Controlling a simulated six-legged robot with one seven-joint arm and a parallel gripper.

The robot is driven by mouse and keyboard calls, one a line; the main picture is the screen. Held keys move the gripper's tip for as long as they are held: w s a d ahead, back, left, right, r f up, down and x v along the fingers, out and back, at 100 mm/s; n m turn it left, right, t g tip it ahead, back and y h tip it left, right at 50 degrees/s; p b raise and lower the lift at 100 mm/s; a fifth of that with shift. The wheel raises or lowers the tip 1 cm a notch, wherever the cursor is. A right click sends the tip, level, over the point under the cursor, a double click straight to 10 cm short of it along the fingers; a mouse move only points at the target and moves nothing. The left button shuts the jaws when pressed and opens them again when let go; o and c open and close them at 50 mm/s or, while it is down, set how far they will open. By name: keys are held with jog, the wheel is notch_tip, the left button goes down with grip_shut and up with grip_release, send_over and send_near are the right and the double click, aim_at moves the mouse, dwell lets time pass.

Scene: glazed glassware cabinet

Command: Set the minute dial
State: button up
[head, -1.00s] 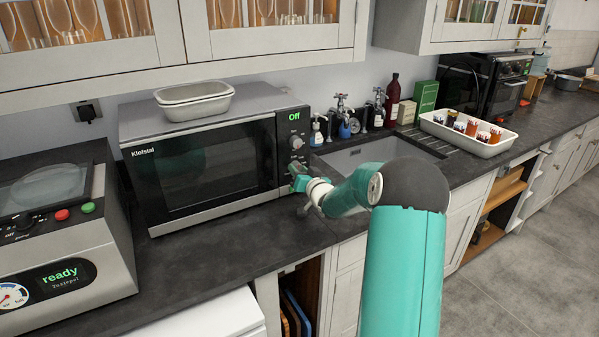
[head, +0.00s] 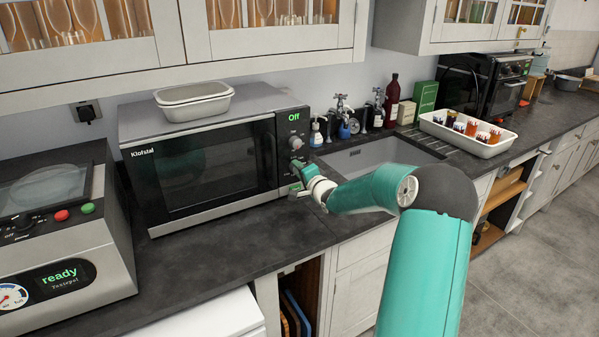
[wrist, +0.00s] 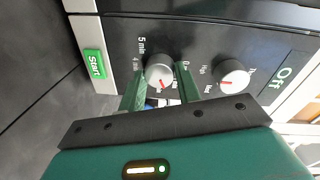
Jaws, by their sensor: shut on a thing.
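The microwave (head: 210,165) stands on the counter with its control panel on the right. In the wrist view, the minute dial (wrist: 159,72) is a round grey knob with a red mark toward the lower right of the picture. "5 min" shows to its left and "0" to its right. My gripper (wrist: 160,80) is shut on the dial, with one green finger on each side. It also shows in the head view (head: 297,168), at the lower panel, where it hides the dial. The panel display (head: 294,117) reads "Off".
A second knob (wrist: 234,78) sits beside the dial, near my right finger in the wrist view. The green Start button (wrist: 94,64) is on the other side. A sink (head: 375,155) lies right of the microwave.

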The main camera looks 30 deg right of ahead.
jog(key=m, duration=0.4)
jog(key=shift+d, duration=0.1)
jog(key=shift+m, duration=0.3)
dwell(0.4)
jog(key=o, duration=1)
jog(key=s, duration=0.9)
jog(key=s+a+r, duration=0.1)
jog(key=s, duration=0.3)
jog(key=shift+s, duration=0.4)
